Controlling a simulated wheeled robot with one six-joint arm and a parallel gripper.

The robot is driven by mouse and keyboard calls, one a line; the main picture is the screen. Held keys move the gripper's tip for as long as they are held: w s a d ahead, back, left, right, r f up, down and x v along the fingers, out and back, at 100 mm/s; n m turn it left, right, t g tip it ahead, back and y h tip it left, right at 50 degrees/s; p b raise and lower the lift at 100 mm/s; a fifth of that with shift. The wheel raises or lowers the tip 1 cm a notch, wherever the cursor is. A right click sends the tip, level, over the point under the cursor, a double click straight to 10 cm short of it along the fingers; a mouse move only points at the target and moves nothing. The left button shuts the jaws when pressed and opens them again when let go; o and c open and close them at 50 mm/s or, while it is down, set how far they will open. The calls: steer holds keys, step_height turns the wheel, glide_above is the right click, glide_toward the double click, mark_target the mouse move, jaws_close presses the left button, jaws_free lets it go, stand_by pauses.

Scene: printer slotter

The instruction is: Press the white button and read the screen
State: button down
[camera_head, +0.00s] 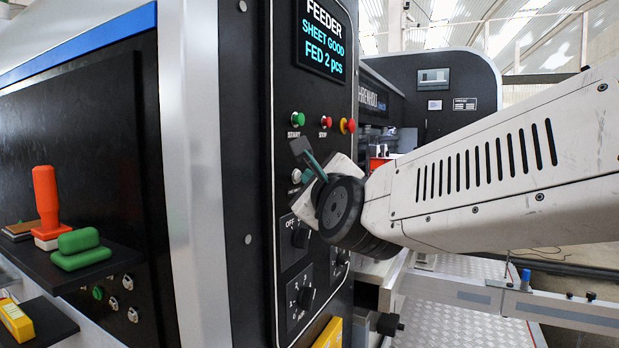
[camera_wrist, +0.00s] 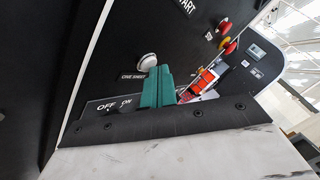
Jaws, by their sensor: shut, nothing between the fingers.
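The white button (camera_head: 296,175) is on the black feeder panel, below the green START button. In the wrist view the white button (camera_wrist: 147,62) sits above a label reading "ONE SHEET". The screen (camera_head: 322,38) at the panel's top reads "FEEDER", "SHEET GOOD", "FED 2 pcs". My gripper (camera_head: 302,151) is shut and empty in front of the panel, close to the white button. In the wrist view its teal fingers (camera_wrist: 158,72) are just right of and below the button. I cannot tell whether they touch it or the panel.
A green START button (camera_head: 297,119), a red STOP button (camera_head: 326,122) and a red-and-yellow button (camera_head: 350,125) are nearby. Rotary switches (camera_head: 301,237) lie below. A shelf at left holds a red-handled stamp (camera_head: 46,200) and a green piece (camera_head: 80,245).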

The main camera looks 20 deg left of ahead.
stand_by(0.4)
steer(key=shift+s+d, duration=0.1)
steer(key=shift+d, duration=0.85)
steer(key=shift+d, duration=0.15)
steer(key=d, duration=0.4)
steer(key=shift+s+d, duration=0.2)
steer(key=shift+d, duration=0.15)
stand_by(0.3)
